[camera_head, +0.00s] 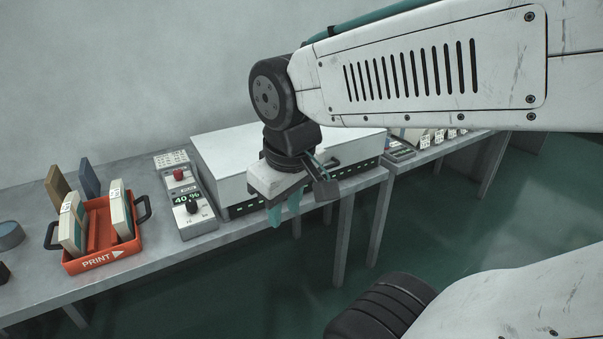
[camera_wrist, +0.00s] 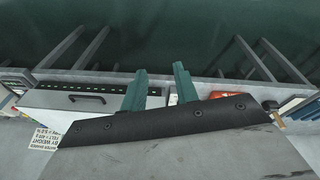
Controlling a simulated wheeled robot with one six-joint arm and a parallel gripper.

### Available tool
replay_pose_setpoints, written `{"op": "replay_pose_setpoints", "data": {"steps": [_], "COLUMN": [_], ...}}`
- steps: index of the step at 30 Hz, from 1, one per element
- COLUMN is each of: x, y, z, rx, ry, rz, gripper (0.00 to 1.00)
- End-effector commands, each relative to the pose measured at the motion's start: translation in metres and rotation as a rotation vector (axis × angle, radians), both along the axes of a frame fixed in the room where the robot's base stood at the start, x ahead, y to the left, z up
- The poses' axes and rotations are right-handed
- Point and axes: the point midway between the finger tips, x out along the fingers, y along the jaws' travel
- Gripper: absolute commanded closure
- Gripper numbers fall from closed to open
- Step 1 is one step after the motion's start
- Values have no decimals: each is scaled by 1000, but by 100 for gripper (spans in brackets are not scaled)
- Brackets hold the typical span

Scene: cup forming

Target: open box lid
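A wide white box (camera_head: 218,158) stands on the grey table with its flat lid down. A dark strip with small green marks runs along its lower front. My gripper (camera_head: 284,210) hangs just in front of the box, covers part of its front, and points down past the table edge. In the wrist view the two teal fingers of my gripper (camera_wrist: 161,70) are apart with nothing between them. The box (camera_wrist: 60,100) also shows there with a dark handle (camera_wrist: 88,99), left of the fingers and apart from them.
A control unit (camera_head: 185,200) reading 40 stands left of the box. Farther left is an orange tray (camera_head: 97,262) marked PRINT, holding pale blocks. A second device (camera_head: 398,150) lies right of the box. The floor (camera_head: 310,265) before the table is clear.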

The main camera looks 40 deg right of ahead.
Motion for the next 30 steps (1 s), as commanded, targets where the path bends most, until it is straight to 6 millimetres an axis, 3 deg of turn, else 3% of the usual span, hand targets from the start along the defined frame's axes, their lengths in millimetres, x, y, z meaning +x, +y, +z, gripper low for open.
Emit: {"op": "replay_pose_setpoints", "data": {"steps": [6, 9, 15, 21, 25, 30], "x": [98, 134, 176, 178, 165, 150], "y": [-104, -157, -251, -314, -335, -346], "z": [-30, -46, -86, -130, -150, -160], "rx": [-260, -397, -650, -874, -997, -1109], "ry": [-169, -237, -357, -505, -603, -688], "rz": [175, 305, 587, 829, 916, 957], "gripper": [70, 70, 70, 70, 70, 70]}}
